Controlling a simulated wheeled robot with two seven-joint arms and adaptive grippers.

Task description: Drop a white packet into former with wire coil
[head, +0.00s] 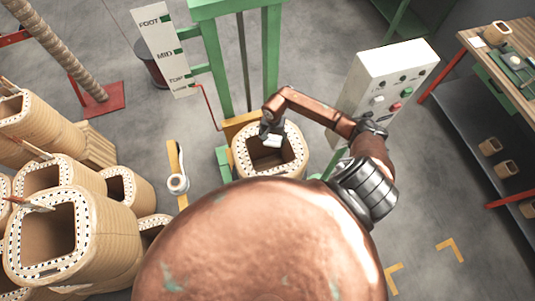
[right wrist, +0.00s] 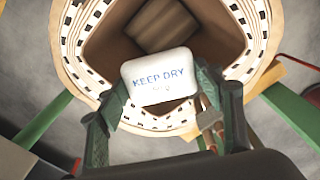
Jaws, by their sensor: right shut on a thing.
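The white packet (right wrist: 160,77), printed "KEEP DRY" in blue, is held between the fingers of my right gripper (right wrist: 155,100). In the head view the packet (head: 273,141) shows at the tip of my right gripper (head: 270,131). The packet is over the square opening of the former (head: 243,158), near the rim on the gripper's side. In the right wrist view the former (right wrist: 75,45) has a pale rim with dark slots around a deep brown cavity. A block-like brown shape (right wrist: 163,22) shows down inside it; whether wire coil is there I cannot tell. My left gripper is out of view.
A green frame (head: 208,50) rises behind the former. A white control box (head: 385,80) stands to its right. Several other formers (head: 55,240) crowd the left. A wooden bench (head: 500,45) is at far right.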

